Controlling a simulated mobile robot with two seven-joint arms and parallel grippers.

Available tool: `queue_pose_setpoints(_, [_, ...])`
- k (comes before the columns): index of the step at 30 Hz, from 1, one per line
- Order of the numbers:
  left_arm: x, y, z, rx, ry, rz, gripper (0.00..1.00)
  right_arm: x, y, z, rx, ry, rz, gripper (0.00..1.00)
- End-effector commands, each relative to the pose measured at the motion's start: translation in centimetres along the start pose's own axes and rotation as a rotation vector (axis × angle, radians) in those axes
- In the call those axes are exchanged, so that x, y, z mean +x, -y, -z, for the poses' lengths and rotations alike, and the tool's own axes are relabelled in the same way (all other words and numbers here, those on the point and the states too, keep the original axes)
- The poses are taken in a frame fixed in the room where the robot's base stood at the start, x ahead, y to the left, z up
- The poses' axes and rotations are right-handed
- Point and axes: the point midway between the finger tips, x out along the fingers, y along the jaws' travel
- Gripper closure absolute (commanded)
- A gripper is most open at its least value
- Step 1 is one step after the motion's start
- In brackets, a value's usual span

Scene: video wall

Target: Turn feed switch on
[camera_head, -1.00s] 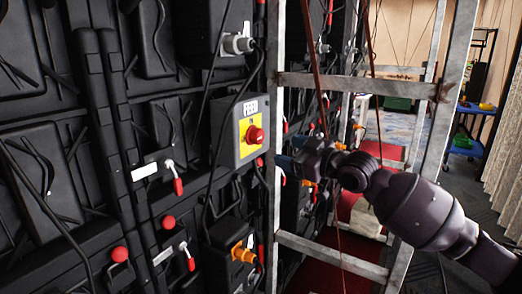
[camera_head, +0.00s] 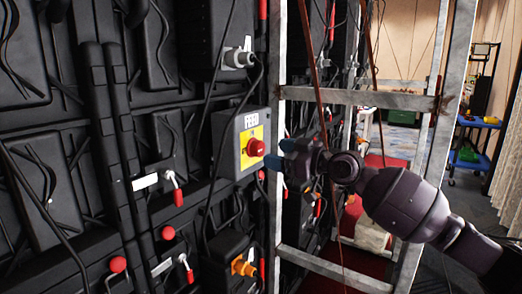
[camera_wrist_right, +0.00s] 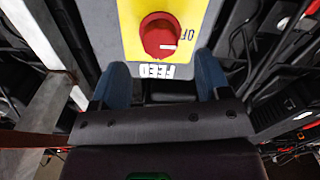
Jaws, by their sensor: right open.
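The feed switch is a red rotary knob (camera_head: 256,147) on a yellow plate, on a grey box (camera_head: 224,140) labelled FEED fixed to the black wall. In the right wrist view the red knob (camera_wrist_right: 160,36) is just beyond the fingertips, between their lines, with a white mark on its right side and OFF lettering to its right. My right gripper (camera_head: 283,155) is beside the knob on its right, apart from it. In the right wrist view its blue fingers (camera_wrist_right: 163,80) are spread with nothing between them. My left gripper is not in view.
A metal frame (camera_head: 360,97) stands right of the box, and my right arm reaches across it. Black cables hang near the box. An orange connector (camera_head: 243,265) sits below it. A cart (camera_head: 470,150) stands far right.

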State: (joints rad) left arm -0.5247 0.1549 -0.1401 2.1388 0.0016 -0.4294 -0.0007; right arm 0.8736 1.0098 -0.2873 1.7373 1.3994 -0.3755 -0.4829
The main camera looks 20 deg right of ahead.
Motion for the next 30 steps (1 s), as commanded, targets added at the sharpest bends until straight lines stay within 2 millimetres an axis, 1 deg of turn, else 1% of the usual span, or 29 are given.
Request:
queue_pose_setpoints(1, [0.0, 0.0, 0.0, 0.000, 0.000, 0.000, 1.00, 0.9, 0.0, 0.1, 0.001, -0.002, 0.000, 0.30])
queue_pose_setpoints(6, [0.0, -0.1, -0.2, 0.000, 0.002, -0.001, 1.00, 3.4, 0.1, 0.0, 0.001, -0.001, 0.001, 0.30])
queue_pose_setpoints(12, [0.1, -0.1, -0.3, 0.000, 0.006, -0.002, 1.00, 5.2, 0.0, -0.1, 0.002, 0.000, 0.000, 0.30])
queue_pose_setpoints(16, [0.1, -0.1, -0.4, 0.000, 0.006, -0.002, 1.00, 5.7, 0.0, 0.0, 0.000, 0.001, 0.000, 0.30])
queue_pose_setpoints(24, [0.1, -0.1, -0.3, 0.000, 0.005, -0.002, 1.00, 5.7, 0.0, 0.0, 0.000, 0.001, 0.000, 0.30])
queue_pose_setpoints(29, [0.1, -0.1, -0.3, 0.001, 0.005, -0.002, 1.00, 5.7, 0.0, 0.0, 0.000, 0.001, 0.000, 0.55])
queue_pose_setpoints(30, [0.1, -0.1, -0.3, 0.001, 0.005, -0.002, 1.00, 5.7, 0.0, 0.0, 0.000, 0.001, 0.000, 0.61])
